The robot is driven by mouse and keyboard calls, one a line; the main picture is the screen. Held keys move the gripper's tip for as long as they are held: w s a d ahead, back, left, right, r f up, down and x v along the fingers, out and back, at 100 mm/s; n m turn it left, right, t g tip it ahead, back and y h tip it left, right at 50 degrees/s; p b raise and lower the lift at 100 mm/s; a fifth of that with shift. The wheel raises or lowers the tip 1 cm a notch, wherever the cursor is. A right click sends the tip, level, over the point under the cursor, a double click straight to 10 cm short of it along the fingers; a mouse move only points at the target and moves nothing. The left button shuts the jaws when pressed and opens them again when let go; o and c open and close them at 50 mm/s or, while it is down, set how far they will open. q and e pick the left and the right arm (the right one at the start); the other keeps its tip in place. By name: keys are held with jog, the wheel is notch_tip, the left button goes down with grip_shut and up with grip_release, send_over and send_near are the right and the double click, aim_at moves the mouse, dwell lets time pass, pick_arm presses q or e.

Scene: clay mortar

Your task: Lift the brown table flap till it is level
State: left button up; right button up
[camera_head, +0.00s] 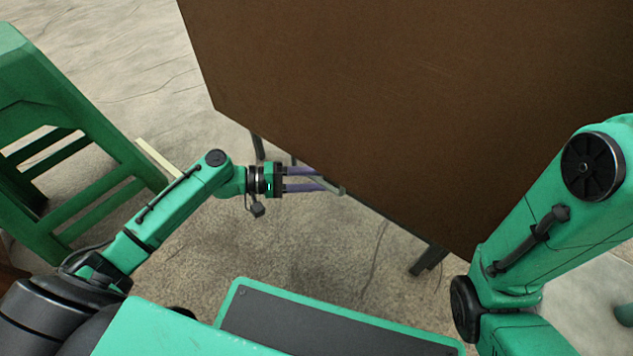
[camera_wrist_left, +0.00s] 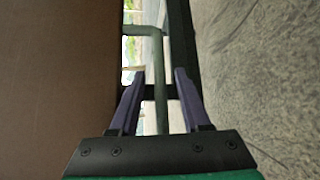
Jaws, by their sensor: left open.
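The brown table flap (camera_head: 420,90) is a broad flat board filling the upper right of the head view. I cannot tell its tilt or see a hinge. In the left wrist view a brown surface (camera_wrist_left: 55,80) fills the left side. My left gripper (camera_head: 322,180) is at the board's near edge, its two purple fingers apart. A grey-green bent bar (camera_wrist_left: 160,100) runs between the open fingers in the left wrist view; it also shows by the fingertips in the head view (camera_head: 338,190). I cannot tell whether the fingers touch it. My right gripper is out of view.
Dark legs show under the board, one behind my left gripper (camera_head: 257,145) and one at the lower right (camera_head: 428,260). A green slatted chair (camera_head: 75,150) stands on the left. Bare stone-like floor (camera_head: 290,240) lies between my base and the board.

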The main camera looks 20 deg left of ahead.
pick_arm(q)
grip_shut()
dwell(1.4)
